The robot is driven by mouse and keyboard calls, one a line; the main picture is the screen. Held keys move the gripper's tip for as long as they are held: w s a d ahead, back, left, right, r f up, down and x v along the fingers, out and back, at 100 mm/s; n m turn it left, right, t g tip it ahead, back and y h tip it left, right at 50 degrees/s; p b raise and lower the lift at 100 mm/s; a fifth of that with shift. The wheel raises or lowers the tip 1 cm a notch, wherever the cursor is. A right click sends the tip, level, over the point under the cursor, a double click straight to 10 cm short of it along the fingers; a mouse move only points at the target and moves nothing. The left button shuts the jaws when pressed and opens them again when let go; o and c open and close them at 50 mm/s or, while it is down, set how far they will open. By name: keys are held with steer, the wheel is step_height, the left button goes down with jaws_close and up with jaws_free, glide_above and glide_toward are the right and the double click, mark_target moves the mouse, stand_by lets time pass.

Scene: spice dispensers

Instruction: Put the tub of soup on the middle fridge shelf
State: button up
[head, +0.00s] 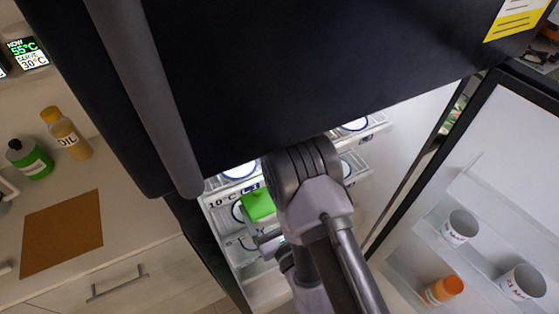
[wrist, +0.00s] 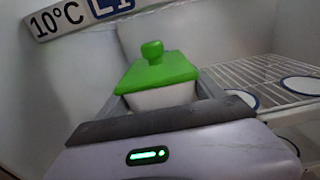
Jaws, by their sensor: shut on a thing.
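The tub of soup has a white body and a green lid with a round knob (wrist: 155,72). My gripper (wrist: 168,102) is shut on it, with the jaws at the sides of the white body. In the head view the green lid (head: 258,205) shows inside the open fridge, just left of my arm. My gripper (head: 268,240) is partly hidden by my arm there. A white wire shelf (wrist: 250,72) lies to the right of the tub in the wrist view. I cannot tell whether the tub touches a shelf.
A sign reading 10°C (wrist: 57,20) is behind the tub. Blue-rimmed white discs (wrist: 301,86) mark the shelf. The open fridge door (head: 510,150) at right holds mugs (head: 460,227) and an orange-capped bottle (head: 442,290). A dark upper door (head: 290,70) overhangs the opening.

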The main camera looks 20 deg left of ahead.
steer(key=w+d, duration=0.1)
steer(key=w, duration=0.4)
steer(key=w+d+f, duration=0.1)
steer(key=w, duration=0.4)
steer(key=w+d+b, duration=0.1)
steer(key=w, duration=0.4)
steer(key=shift+d+f, duration=0.25)
steer(key=shift+d, duration=0.1)
step_height(320, 180, down, 4)
steer(key=shift+w+r+b, duration=0.1)
steer(key=shift+b, duration=1)
steer(key=shift+r, duration=0.2)
steer(key=shift+f, duration=0.2)
steer(key=o, duration=2.1)
